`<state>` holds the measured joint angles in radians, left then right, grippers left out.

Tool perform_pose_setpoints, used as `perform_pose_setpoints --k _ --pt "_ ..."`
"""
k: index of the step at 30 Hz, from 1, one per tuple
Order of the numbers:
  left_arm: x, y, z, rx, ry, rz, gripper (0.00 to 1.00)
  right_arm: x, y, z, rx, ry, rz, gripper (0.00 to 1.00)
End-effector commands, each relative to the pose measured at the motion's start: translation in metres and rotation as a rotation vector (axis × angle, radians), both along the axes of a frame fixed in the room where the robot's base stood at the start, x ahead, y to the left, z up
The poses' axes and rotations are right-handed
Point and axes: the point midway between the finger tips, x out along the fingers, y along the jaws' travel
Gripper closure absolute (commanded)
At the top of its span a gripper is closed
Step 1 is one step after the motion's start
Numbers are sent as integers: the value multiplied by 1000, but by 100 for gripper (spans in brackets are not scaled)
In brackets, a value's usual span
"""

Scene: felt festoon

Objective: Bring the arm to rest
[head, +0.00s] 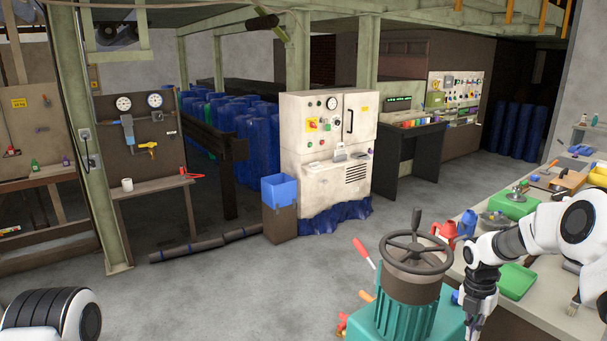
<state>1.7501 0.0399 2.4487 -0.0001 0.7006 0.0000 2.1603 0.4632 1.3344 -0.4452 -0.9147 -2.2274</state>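My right arm comes in from the right over the workbench, bent at the elbow. Its dark gripper (478,318) points down beside the teal machine with a handwheel (408,245), and its tips reach close to the bottom edge of the picture. I cannot tell whether its fingers are apart, and no held thing can be made out. A white and black part of my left arm shows at the lower left corner. My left gripper is outside the picture.
The workbench (548,290) on the right carries a green tray (517,281), a red can (445,232), a brush (574,303) and several tools. A blue bin (279,190) stands by the white cabinet (325,140). The middle floor (240,290) is clear.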

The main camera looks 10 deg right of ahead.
Motion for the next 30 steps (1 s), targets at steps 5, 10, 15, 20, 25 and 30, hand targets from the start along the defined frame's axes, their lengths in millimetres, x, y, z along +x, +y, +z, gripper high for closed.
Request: perform_pose_setpoints --k 5,10,15,20,25,30 --pt "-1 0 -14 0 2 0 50 -39 42 -67 18 126 54 100" --pt "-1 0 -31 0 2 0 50 -108 104 -154 31 237 -6 100" --pt "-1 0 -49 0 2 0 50 -221 175 -235 -17 305 -331 100" --pt "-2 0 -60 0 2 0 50 -333 222 -262 -164 249 -963 100" --pt "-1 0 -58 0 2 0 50 -352 225 -243 -210 16 -1708 100" --pt "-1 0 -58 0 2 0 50 -320 221 -244 -113 -122 -2121 100"
